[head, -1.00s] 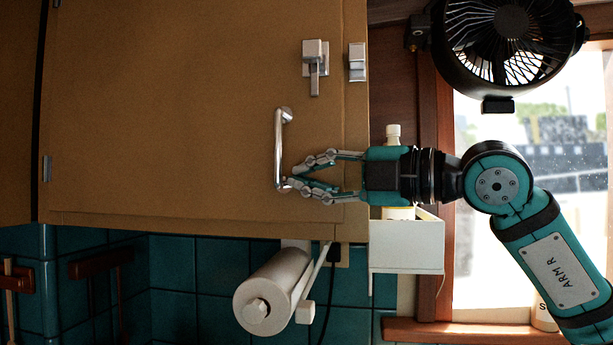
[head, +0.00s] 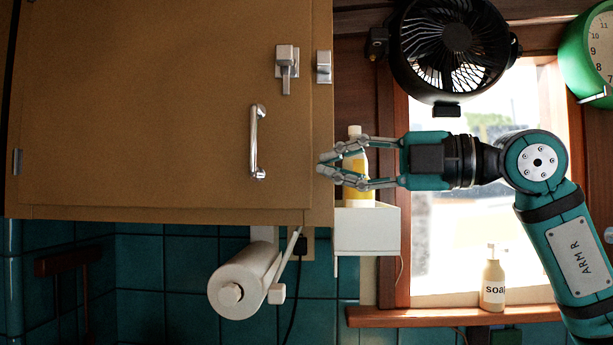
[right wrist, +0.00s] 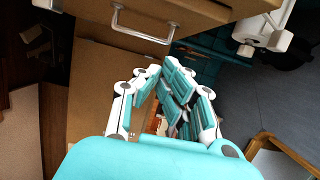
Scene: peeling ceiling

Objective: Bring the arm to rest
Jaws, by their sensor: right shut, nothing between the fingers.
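My right gripper (head: 322,165) is in front of the right edge of the wooden cabinet (head: 150,110) in the head view. Its fingertips meet, and it is empty. It is apart from the metal handle (head: 255,143), to the right of it. In the right wrist view the fingers (right wrist: 162,72) come together, with the handle (right wrist: 145,38) beyond them. The teal arm bends at the elbow and runs down to the lower right. My left gripper is in neither view.
A yellow bottle (head: 359,195) shows behind the gripper in a white box (head: 365,232). A black fan (head: 455,40) hangs above the arm, with a green clock (head: 575,60) at right. A soap bottle (head: 493,283) stands on the sill. A paper roll (head: 238,285) hangs below the cabinet.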

